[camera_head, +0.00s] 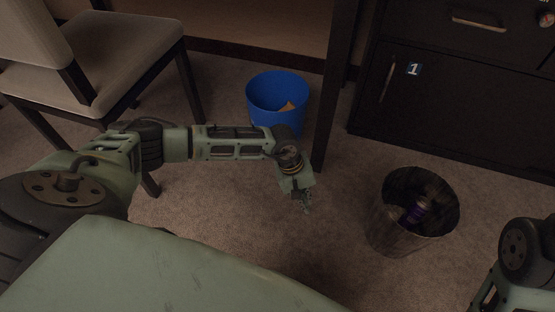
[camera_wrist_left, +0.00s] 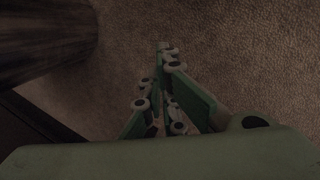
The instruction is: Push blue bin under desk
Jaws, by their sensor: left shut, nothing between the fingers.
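The blue bin (camera_head: 277,92) stands upright on the carpet behind my left forearm, with an orange-brown scrap inside. Its lower front is partly hidden by my arm. The desk shows by its dark leg (camera_head: 332,100), just right of the bin, and the bin is beside that leg. My left gripper (camera_head: 306,208) points down over the carpet, in front of the desk leg and apart from the bin. In the left wrist view its fingers (camera_wrist_left: 165,90) are together with nothing between them. My right arm shows at the lower right edge, but its gripper is out of view.
A dark bin (camera_head: 385,222) with items in it stands to the right of my left gripper. A beige chair (camera_head: 125,45) stands at the upper left. A dark cabinet (camera_head: 460,95) marked 1 is at the upper right. Carpet is clear around the gripper.

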